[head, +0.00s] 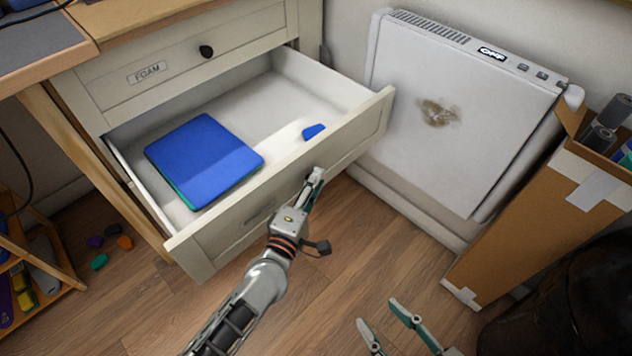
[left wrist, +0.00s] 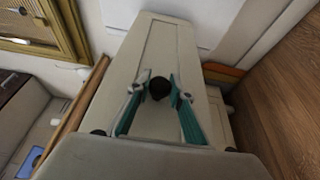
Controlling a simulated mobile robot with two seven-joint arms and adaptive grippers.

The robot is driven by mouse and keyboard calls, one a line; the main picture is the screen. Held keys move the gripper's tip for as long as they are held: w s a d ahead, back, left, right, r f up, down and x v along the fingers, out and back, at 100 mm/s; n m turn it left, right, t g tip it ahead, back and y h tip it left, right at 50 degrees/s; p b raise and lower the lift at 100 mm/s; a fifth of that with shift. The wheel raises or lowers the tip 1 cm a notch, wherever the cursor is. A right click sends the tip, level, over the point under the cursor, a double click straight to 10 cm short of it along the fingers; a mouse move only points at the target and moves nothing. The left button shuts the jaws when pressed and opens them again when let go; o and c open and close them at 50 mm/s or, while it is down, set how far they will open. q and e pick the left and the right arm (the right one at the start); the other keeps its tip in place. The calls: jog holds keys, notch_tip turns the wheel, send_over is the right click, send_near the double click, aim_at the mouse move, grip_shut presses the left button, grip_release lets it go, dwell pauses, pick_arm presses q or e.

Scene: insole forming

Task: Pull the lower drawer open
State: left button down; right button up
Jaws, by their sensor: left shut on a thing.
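The lower drawer (head: 285,185) of the cream cabinet stands pulled well out, its inside in view. Blue foam sheets (head: 205,155) with a green edge and a small blue piece (head: 313,131) lie in it. My left gripper (head: 315,178) is at the drawer's front, shut on its knob. In the left wrist view the dark round knob (left wrist: 158,87) is between the teal fingers; in the head view the gripper hides it. My right gripper (head: 385,322) is open and empty over the floor at the bottom.
The upper drawer (head: 178,65), labelled FOAM, is shut and has a black knob (head: 206,51). A white heater-like panel (head: 455,110) stands close at right. A cardboard box (head: 535,215) stands right of it. Loose coloured scraps (head: 108,246) lie on the floor at left.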

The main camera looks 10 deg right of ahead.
pick_arm(q)
jog(key=c, duration=1.8)
grip_release()
